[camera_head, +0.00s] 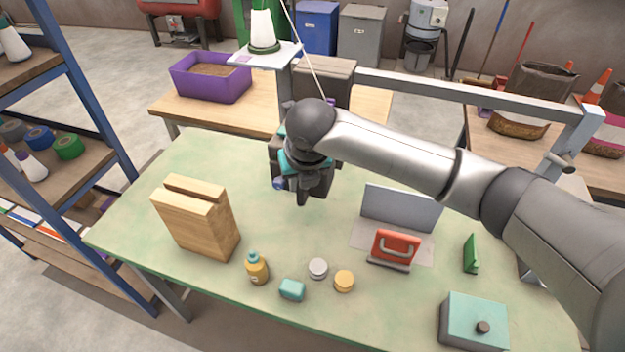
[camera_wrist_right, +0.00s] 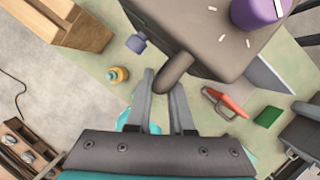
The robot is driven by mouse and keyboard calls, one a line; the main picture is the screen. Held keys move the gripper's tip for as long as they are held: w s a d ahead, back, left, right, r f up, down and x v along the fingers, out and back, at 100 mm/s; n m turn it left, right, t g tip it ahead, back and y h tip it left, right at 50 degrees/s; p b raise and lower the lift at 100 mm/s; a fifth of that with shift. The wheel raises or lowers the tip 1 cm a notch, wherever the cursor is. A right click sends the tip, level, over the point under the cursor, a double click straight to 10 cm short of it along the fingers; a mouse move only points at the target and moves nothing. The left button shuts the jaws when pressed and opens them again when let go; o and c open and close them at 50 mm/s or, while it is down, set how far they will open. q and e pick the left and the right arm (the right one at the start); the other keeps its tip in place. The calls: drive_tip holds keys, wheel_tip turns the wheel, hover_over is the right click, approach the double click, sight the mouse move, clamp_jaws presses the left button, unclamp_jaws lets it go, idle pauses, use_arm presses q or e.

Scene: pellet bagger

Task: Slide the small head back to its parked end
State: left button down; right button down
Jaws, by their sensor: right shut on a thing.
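The small head (camera_head: 326,68) is a dark grey-brown block at the left end of a pale grey rail (camera_head: 470,93). In the wrist view its box (camera_wrist_right: 205,38) fills the upper middle, with a purple spool (camera_wrist_right: 258,12) on top. A dark rounded handle (camera_wrist_right: 174,73) sticks out from the box. My right gripper (camera_wrist_right: 162,92) is shut on this handle, its two grey fingers either side of it. In the head view my right arm covers the handle and much of the head's lower part. My left gripper is not in view.
Below the rail on the green table (camera_head: 300,245) stand a wooden block (camera_head: 205,225), a yellow bottle (camera_head: 257,268), a red-handled device (camera_head: 395,248) and a teal box (camera_head: 473,320). A post (camera_head: 567,150) carries the rail's right end. A shelf rack stands at left.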

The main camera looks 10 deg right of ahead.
drive_tip(key=shift+w+r, duration=0.1)
drive_tip(key=c, duration=0.8)
unclamp_jaws()
drive_tip(key=v, duration=1.5)
